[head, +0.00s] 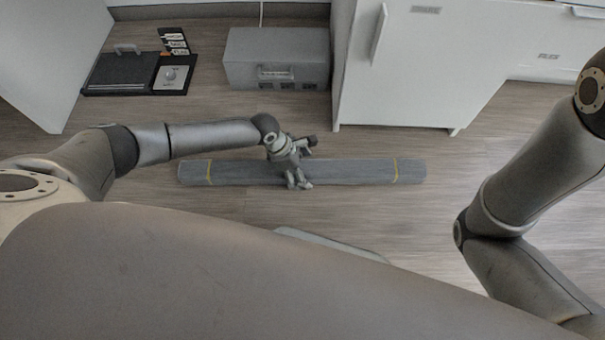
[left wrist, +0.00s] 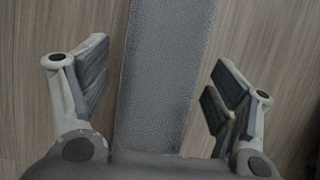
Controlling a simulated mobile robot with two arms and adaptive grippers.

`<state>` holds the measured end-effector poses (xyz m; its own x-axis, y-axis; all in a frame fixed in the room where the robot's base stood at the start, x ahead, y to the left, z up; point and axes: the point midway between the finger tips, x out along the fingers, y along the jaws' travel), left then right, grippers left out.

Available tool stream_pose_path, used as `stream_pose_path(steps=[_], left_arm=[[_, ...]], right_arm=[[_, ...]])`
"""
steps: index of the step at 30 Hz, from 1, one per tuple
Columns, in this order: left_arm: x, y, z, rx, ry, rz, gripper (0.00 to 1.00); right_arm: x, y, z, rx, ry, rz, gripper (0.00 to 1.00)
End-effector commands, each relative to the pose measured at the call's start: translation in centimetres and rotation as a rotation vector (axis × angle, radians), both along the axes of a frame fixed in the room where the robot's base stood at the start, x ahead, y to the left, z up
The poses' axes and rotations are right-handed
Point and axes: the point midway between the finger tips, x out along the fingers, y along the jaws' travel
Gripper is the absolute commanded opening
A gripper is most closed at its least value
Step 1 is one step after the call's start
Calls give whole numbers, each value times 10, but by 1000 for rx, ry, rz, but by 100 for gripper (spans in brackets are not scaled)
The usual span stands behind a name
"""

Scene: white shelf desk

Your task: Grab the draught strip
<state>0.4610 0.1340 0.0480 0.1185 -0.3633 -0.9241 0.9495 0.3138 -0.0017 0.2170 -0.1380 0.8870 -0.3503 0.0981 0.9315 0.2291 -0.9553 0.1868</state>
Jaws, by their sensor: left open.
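The draught strip (head: 350,171) is a long grey roll with a yellow band near each end, lying flat on the wooden floor in the head view. My left gripper (head: 299,164) is over its middle, hiding a small part of it. In the left wrist view the strip (left wrist: 165,75) runs up the picture between the fingers of my open left gripper (left wrist: 157,92), with a gap on each side. I cannot tell how far above the strip the fingers are. My right arm shows at the right of the head view, but its gripper is out of view.
A grey box (head: 277,58) stands on the floor behind the strip. A black case (head: 122,72) with a small panel is at the back left. A white cabinet (head: 425,75) on legs stands at the back right. Bare floor surrounds both strip ends.

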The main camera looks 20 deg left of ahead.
Motion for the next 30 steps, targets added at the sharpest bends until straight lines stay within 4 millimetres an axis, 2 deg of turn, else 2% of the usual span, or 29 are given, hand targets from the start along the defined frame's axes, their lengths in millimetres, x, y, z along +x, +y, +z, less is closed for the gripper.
stream_pose_path(steps=[11,26,27,30], left_arm=[[1,-2,-4,0,-1,0,81],[1,-2,-4,0,-1,0,17],[2,-2,-3,-2,-4,1,14],[2,-2,-3,-2,-4,1,14]], right_arm=[[-5,0,1,-1,-14,-1,54],[-6,0,0,-1,-14,0,54],[-6,0,1,-1,-15,0,54],[-6,0,1,-1,-15,0,54]])
